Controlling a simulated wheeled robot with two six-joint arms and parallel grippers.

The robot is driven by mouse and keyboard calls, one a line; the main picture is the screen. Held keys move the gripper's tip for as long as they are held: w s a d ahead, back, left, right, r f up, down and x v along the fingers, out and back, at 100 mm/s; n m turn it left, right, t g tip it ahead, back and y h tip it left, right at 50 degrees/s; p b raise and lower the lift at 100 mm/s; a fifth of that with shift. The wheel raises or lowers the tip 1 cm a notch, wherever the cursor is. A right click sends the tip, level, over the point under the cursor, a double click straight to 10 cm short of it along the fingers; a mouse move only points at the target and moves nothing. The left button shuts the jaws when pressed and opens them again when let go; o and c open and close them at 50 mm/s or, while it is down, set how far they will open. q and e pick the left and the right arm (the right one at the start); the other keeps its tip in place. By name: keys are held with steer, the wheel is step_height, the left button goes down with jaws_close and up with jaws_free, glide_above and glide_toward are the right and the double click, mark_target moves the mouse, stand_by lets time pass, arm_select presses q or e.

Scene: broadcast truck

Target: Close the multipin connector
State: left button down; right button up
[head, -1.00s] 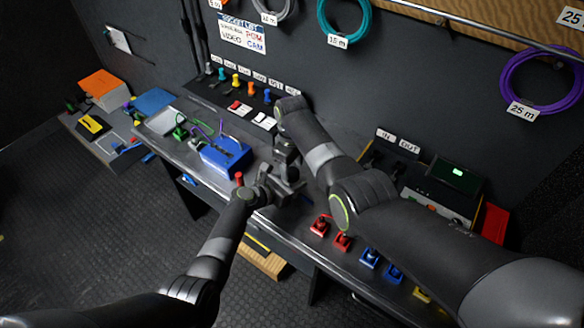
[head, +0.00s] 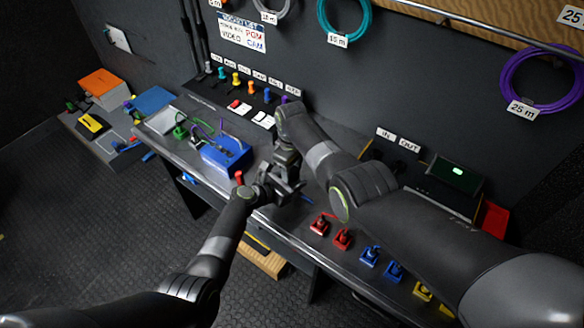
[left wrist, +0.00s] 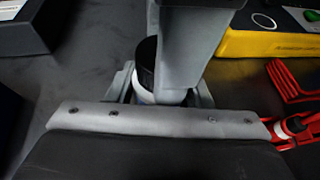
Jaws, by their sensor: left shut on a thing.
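My left gripper (head: 272,186) is over the front part of the bench, close below my right gripper (head: 287,165). In the left wrist view the left gripper is shut on a dark cylindrical piece with a pale band (left wrist: 147,80), which looks like part of the multipin connector. A grey finger covers much of this piece, so its far end and any mating half are hidden. In the head view the two grippers overlap and hide what is between them. Whether the right gripper is open or shut does not show.
A blue box (head: 226,154) with cables stands left of the grippers. Red (head: 331,231) and blue (head: 380,263) connectors line the bench front at right. A yellow block (left wrist: 262,43) and red parts (left wrist: 290,85) lie near the left gripper in its wrist view.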

stand_by(0.4)
steer(key=o, duration=1.1)
steer(key=shift+a, duration=0.1)
steer(key=shift+r, duration=0.85)
step_height(320, 180, up, 10)
steer(key=shift+r, duration=0.2)
